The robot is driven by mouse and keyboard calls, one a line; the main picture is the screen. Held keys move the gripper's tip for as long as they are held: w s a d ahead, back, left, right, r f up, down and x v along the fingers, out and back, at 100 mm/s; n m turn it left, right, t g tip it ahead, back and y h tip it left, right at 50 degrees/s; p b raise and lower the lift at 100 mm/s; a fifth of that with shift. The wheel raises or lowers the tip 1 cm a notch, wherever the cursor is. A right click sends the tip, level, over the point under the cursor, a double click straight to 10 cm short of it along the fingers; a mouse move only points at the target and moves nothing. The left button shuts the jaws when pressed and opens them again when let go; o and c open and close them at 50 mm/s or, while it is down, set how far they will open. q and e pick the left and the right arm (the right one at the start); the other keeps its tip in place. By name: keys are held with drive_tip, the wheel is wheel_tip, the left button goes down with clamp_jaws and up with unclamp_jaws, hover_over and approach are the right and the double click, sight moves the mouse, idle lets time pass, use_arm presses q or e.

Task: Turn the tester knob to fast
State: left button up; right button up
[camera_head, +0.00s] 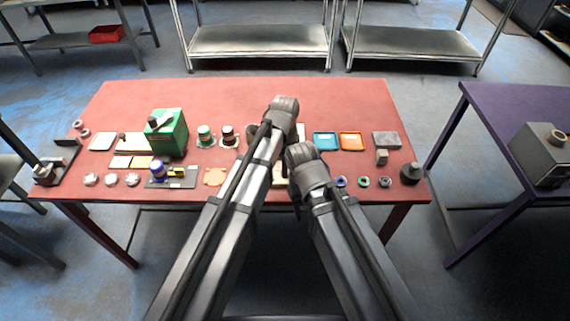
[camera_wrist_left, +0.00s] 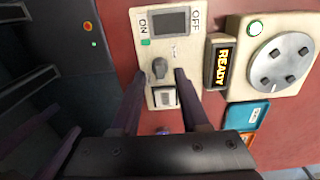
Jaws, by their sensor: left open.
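The tester is a beige panel (camera_wrist_left: 185,50) in the left wrist view, with a dark screen (camera_wrist_left: 171,22), ON and OFF lettering and a small green mark. Its dark round knob (camera_wrist_left: 160,68) is below the screen, and a white switch (camera_wrist_left: 163,97) is under the knob. My left gripper (camera_wrist_left: 160,74) is open, with its two dark fingers either side of the knob. I cannot tell whether they touch it. The word fast is not readable. In the head view my arms cover the tester area and hide the fingers of both grippers.
Beside the panel are a READY sign (camera_wrist_left: 221,66) and a beige unit with a grey disc (camera_wrist_left: 280,62). On the red table (camera_head: 230,96) stand a green box (camera_head: 166,134), blue tray (camera_head: 325,141), orange tray (camera_head: 351,141) and several small parts. The table's back strip is clear.

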use_arm(q)
wheel_tip(320, 180, up, 7)
drive_tip(key=p, duration=0.6)
drive_tip(key=shift+f, duration=0.2)
drive_tip(key=shift+s+a, duration=0.15)
drive_tip(key=shift+a, duration=0.1)
drive_tip(key=s+a+n, duration=0.5)
drive_tip(key=a+n, duration=0.3)
drive_tip(key=n, duration=0.1)
drive_tip(key=s+a+n, duration=0.6)
drive_tip(key=a+n, duration=0.2)
drive_tip(key=n, duration=0.1)
drive_tip(key=s+d+m+y, duration=0.1)
drive_tip(key=s+d+m, duration=0.2)
drive_tip(key=d, duration=0.7)
drive_tip(key=shift+s+d+m, duration=0.25)
drive_tip(key=shift+s+m, duration=0.05)
drive_tip(key=shift+s, duration=0.9)
